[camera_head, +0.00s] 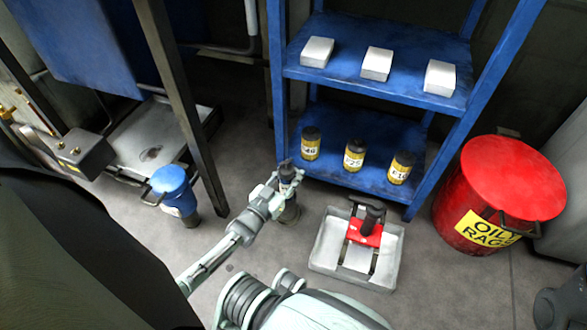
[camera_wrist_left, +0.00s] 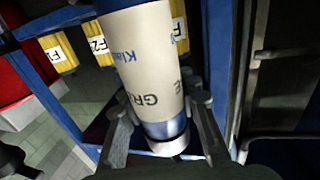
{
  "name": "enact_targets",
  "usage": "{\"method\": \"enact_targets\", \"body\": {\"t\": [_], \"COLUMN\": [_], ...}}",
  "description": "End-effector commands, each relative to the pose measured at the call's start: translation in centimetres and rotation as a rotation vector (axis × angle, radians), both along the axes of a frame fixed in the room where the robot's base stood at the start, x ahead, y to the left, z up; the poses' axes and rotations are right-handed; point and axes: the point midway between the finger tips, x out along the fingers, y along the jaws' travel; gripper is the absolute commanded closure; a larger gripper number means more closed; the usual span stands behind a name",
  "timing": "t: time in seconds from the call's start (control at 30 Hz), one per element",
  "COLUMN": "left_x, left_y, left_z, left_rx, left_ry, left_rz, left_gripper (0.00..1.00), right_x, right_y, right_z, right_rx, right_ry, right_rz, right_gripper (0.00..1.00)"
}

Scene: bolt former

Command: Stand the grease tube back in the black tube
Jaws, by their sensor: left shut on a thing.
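The grease tube (camera_wrist_left: 150,70) is a cream cylinder with blue lettering, a blue band and a silvery end, large in the left wrist view. My left gripper (camera_wrist_left: 162,115) is shut on it near the silvery end. In the head view my left gripper (camera_head: 288,174) is in front of the blue shelf's left post; the tube is hard to make out there. A black cylinder (camera_head: 373,214) stands tilted on a red piece in a grey tray to the right of the gripper. I cannot tell whether it is the black tube.
The blue shelf (camera_head: 390,80) holds three white boxes above and three black-and-yellow canisters below. A red oily-rags drum (camera_head: 500,195) stands right; a blue-lidded container (camera_head: 172,185) stands left. The grey tray (camera_head: 330,262) is on the floor. A dark post (camera_head: 180,100) rises left of the gripper.

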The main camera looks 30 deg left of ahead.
Motion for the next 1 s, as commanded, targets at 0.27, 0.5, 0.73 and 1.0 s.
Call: {"method": "enact_targets", "body": {"t": [0.27, 0.5, 0.73, 1.0], "left_x": [0.1, 0.0, -0.5, -4.2], "left_y": [0.0, 0.0, 0.0, 0.0], "left_z": [-0.2, -0.3, -0.4, -0.4], "left_rx": [0.0, 0.0, 0.0, 0.001], "left_ry": [-0.003, -0.001, 0.003, 0.002], "left_rz": [0.0, 0.0, 0.0, -0.001], "left_gripper": [0.57, 0.45, 0.45, 0.45], "right_x": [0.1, 0.1, 0.1, 0.1], "right_y": [-0.1, -0.1, -0.1, -0.1], "right_z": [-0.2, -0.2, -0.1, -0.1], "right_rx": [0.025, 0.025, 0.025, 0.025], "right_ry": [0.003, 0.003, 0.002, 0.002], "right_rz": [0.0, 0.0, 0.0, 0.0], "right_gripper": [0.6, 0.6, 0.6, 0.6]}}
